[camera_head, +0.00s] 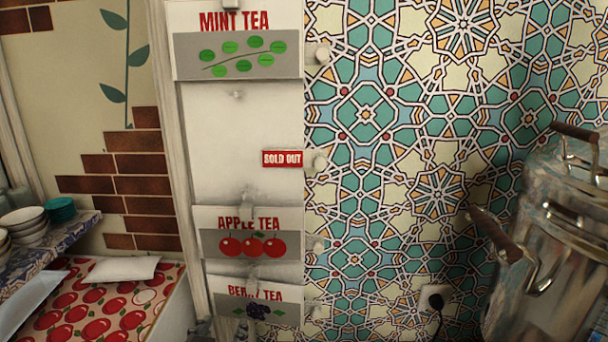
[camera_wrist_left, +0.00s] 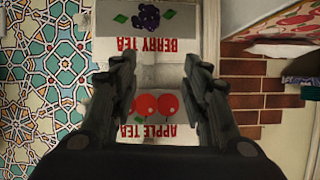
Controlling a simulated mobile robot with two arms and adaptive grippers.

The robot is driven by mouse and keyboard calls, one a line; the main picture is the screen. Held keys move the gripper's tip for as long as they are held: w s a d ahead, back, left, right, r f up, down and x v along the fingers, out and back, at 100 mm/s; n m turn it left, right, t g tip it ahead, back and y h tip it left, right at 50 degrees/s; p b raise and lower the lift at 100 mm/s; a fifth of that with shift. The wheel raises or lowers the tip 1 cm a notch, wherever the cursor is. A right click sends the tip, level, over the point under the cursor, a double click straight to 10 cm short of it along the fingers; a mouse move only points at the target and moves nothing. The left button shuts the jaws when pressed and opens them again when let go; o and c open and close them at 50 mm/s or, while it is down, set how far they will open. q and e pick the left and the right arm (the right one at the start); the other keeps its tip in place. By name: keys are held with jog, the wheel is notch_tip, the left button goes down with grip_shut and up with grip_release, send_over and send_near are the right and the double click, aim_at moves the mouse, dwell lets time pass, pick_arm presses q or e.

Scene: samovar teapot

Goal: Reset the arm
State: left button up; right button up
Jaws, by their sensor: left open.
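My left gripper (camera_wrist_left: 160,78) shows in the left wrist view. Its two dark fingers are spread apart with nothing between them. Beyond the gap is the white tea panel, with the upside-down berry tea sign (camera_wrist_left: 146,30) and apple tea sign (camera_wrist_left: 152,112). In the head view, only small dark parts that may be this gripper show at the bottom edge, below the berry tea sign (camera_head: 252,302). My right gripper is in neither view.
A metal samovar (camera_head: 548,262) with wooden handles stands at the right. A patterned shelf (camera_head: 60,240) with stacked bowls (camera_head: 28,228) is at the left, above an apple-print surface (camera_head: 100,315). A wall outlet (camera_head: 434,298) with a plug is on the tiled wall (camera_head: 420,130).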

pick_arm(q)
jog(key=s+a+f+g, duration=0.2)
jog(key=s+f+g, duration=0.1)
jog(key=s+f, duration=0.45)
jog(key=s+a+f+m+g, duration=0.1)
jog(key=s+a+f+g, duration=0.15)
jog(key=s+f, duration=0.55)
jog(key=s+a+f+g, duration=0.1)
jog(key=s+f+g, duration=0.3)
jog(key=s+f, duration=0.4)
notch_tip(320, 180, down, 26)
jog(key=g, duration=0.1)
jog(key=s+a+f+g, duration=0.1)
jog(key=s+a+f, duration=0.2)
jog(key=s+f, duration=1.4)
jog(key=shift+f+m+b, duration=0.3)
jog(key=shift+f+m, duration=0.05)
jog(key=shift+m, duration=0.05)
